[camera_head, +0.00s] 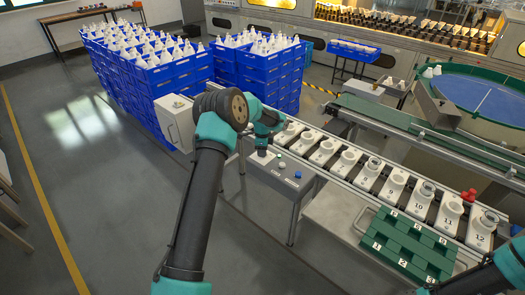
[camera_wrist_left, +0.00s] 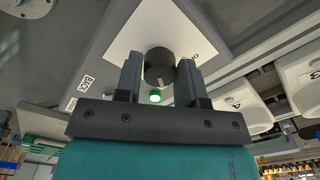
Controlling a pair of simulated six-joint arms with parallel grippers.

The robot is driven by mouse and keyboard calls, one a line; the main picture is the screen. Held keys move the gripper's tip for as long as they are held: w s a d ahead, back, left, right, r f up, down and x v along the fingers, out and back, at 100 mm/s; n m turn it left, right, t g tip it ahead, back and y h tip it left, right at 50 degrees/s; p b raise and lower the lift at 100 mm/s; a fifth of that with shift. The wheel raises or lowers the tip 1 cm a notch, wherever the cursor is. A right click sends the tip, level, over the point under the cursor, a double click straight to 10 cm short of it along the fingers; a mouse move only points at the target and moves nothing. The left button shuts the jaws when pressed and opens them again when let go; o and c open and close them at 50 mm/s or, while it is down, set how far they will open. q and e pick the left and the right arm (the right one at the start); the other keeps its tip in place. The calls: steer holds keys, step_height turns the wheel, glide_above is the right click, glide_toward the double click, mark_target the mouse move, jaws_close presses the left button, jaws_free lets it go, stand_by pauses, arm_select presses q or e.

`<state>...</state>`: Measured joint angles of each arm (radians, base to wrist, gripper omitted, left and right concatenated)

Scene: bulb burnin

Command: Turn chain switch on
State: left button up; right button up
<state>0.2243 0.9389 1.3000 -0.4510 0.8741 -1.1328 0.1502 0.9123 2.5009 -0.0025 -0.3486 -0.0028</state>
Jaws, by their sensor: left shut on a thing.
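The chain switch is a dark round knob (camera_wrist_left: 160,66) on a white plate on the grey control box (camera_wrist_left: 110,55). In the left wrist view my left gripper (camera_wrist_left: 159,72) is shut on the knob, one finger on each side. A pale pointer mark shows on the knob's near side; its exact setting is unclear. A green lit button (camera_wrist_left: 155,96) sits just by the knob. In the head view my left gripper (camera_head: 262,152) reaches down onto the control box (camera_head: 285,182), and it hides the knob there. My right gripper is not in view, only part of that arm.
A conveyor with numbered white bulb holders (camera_head: 369,177) runs beside the box. A green numbered tray (camera_head: 408,245) stands at the front right. Blue crates (camera_head: 185,72) of bulbs are stacked behind. The floor at left is clear.

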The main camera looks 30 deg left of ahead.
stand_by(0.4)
arm_select(q)
steer(key=o, duration=0.9)
step_height(320, 180, up, 18)
steer(key=shift+f, duration=0.25)
steer(key=shift+f, duration=0.1)
stand_by(0.3)
